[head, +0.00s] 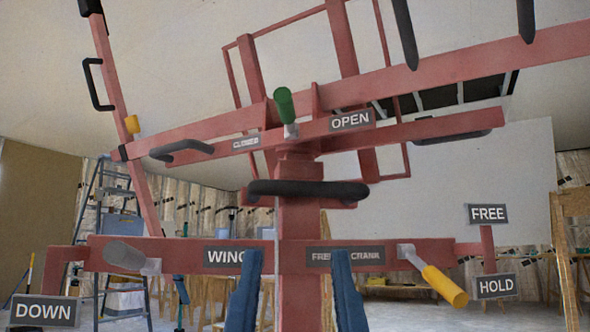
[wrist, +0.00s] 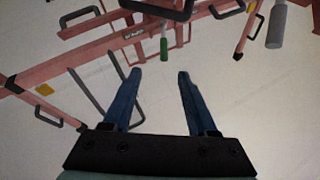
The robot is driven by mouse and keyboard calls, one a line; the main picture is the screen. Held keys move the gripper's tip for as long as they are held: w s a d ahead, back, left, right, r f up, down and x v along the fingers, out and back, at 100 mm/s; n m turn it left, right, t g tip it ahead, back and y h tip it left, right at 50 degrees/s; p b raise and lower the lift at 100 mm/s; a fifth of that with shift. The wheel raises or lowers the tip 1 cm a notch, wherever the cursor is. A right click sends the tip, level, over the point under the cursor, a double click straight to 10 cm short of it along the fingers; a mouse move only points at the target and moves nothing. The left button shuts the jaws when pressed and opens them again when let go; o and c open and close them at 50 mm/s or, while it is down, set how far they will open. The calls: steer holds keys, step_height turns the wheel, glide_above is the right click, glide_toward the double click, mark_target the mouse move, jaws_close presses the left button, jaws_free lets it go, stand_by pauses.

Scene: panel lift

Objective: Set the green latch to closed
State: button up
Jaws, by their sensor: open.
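The green latch (head: 285,105) is a short green cylinder handle on a pale stem, on the red crossbar of the lift. It stands nearly upright, leaning slightly left, between the CLOSED label (head: 246,143) on its left and the OPEN label (head: 351,121) on its right. My gripper (head: 296,254) is open and empty, its two blue fingers pointing up, below the latch in the head view. In the wrist view the green latch (wrist: 164,48) shows just beyond the gap between the fingertips (wrist: 160,71), apart from both.
A black padded handle (head: 308,190) sits between my fingers and the latch in the head view. A grey lever (head: 125,256) and a yellow lever (head: 443,285) are on the lower bar. FREE (head: 488,214) and HOLD (head: 496,286) signs are at right. A ladder (head: 112,225) stands behind left.

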steer(key=w+r+m+g+h+p, duration=0.2)
steer(key=w+r+g+p, duration=0.55)
steer(key=p, duration=1.75)
steer(key=m+g+p, duration=0.1)
steer(key=g+p, duration=0.1)
steer(key=p, duration=3.3)
glide_toward(285, 113)
steer(key=w+p, duration=0.1)
steer(key=w, duration=0.1)
steer(key=w+r+p, duration=0.1)
steer(key=w+p, duration=0.1)
steer(key=w, duration=0.1)
steer(key=w+d+p, duration=0.1)
steer(key=w+p, duration=0.1)
steer(key=w, duration=0.1)
steer(key=shift+w+r, duration=0.15)
steer(key=shift+w, duration=0.8)
jaws_close()
